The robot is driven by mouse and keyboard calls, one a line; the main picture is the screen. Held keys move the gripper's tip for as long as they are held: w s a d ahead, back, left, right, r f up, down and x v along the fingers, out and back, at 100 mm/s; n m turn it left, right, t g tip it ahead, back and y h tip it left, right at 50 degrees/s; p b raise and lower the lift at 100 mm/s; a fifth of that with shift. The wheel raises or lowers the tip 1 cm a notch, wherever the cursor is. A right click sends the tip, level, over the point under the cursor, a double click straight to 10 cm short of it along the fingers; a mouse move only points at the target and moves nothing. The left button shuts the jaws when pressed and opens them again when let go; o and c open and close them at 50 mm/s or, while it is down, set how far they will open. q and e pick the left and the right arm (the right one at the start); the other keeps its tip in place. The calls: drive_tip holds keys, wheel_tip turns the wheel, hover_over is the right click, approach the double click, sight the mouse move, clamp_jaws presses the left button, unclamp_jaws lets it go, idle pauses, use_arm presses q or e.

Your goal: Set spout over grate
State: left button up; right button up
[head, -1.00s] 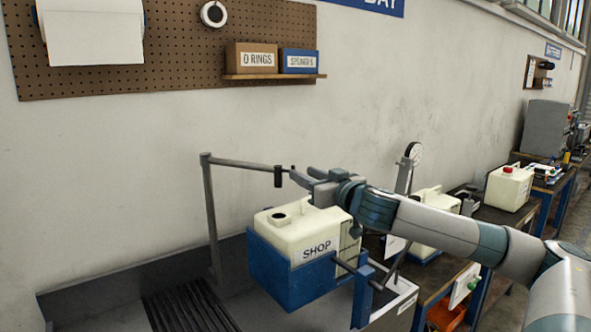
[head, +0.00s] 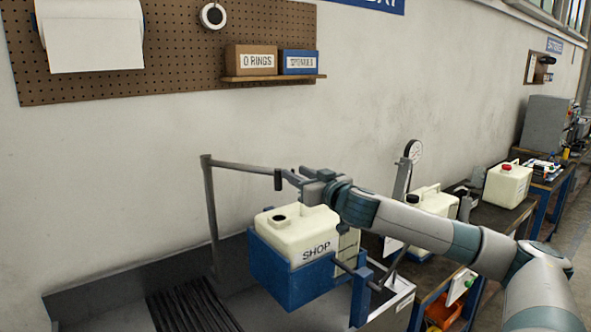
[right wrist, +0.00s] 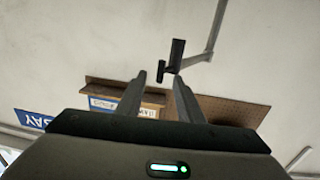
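The spout (head: 240,167) is a thin grey swing arm on an upright post, with a dark nozzle (head: 278,180) hanging from its free end. In the picture that end is above the white SHOP jug, right of the grate. The dark slatted grate (head: 192,306) lies in the bench at the lower left. My right gripper (head: 291,176) is at the spout's free end, fingers apart. In the right wrist view, a small dark peg (right wrist: 162,71) by the nozzle shows between the open fingertips (right wrist: 160,78); contact is not clear. My left gripper is out of view.
The SHOP jug (head: 297,232) stands in a blue holder (head: 289,278) below my right gripper. A dial gauge (head: 413,150) and more jugs stand to the right. A pegboard (head: 180,60) with a shelf hangs on the wall. The space above the grate is clear.

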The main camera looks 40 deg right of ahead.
drive_tip(key=shift+w, duration=0.5)
drive_tip(key=shift+a, duration=0.1)
clamp_jaws()
